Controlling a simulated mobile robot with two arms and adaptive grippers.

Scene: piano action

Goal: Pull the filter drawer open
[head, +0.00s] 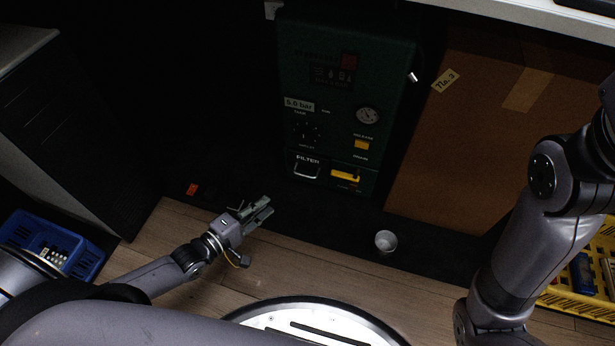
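The filter drawer (303,177) is at the lower left of a dark green machine (340,75), under the printed word FILTER, and has a pale handle (306,170). Its front looks flush with the machine. My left gripper (262,211) is low in front of the machine, to the left of and nearer than the drawer, apart from it. Its two fingers show with a gap between them and nothing held. My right arm stands at the right of the view; its gripper is out of view.
A yellow handle (345,176) sits right of the drawer. A small cup (386,241) stands on the dark floor strip. A cardboard box (455,150) is right of the machine. Blue (80,245) and yellow (575,300) crates stand at the sides. An orange piece (192,189) lies left.

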